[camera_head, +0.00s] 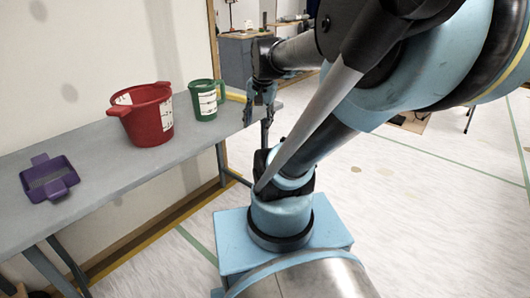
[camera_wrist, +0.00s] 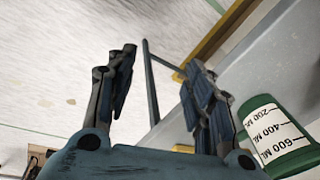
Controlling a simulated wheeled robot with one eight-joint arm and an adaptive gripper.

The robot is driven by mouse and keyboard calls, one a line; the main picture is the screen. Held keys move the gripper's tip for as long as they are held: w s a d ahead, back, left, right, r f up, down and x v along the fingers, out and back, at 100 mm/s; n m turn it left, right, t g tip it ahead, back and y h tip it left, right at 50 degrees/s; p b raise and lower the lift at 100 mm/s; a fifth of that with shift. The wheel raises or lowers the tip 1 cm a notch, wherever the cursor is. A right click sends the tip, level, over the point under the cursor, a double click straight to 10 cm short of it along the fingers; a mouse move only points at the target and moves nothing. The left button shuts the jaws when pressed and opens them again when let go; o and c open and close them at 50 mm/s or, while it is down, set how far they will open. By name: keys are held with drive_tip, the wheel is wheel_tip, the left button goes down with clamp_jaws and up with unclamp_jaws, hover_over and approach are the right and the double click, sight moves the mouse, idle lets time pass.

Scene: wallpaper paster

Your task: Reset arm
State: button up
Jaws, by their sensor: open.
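My gripper (camera_head: 259,108) hangs at the end of my arm, just past the right end of the grey table (camera_head: 92,200). It points down and is to the right of the green measuring cup. In the wrist view my gripper's two fingers (camera_wrist: 160,90) stand apart with nothing between them. The green measuring cup (camera_head: 207,101) with a white scale label stands upright on the table; it also shows at the lower right of the wrist view (camera_wrist: 252,112), outside the fingers.
A red bucket (camera_head: 150,122) with handles stands left of the green cup. A purple tray-like piece (camera_head: 50,180) lies on the table's left part. A wall runs behind the table. The pale floor at the right is mostly open. A workbench (camera_head: 236,58) stands in the background.

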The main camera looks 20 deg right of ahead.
drive_tip(key=s+f+n, duration=0.7)
drive_tip(key=s, duration=0.1)
drive_tip(key=shift+d+f+h, duration=0.3)
drive_tip(key=shift+d+h, duration=0.05)
drive_tip(key=shift+h, duration=0.05)
idle(0.4)
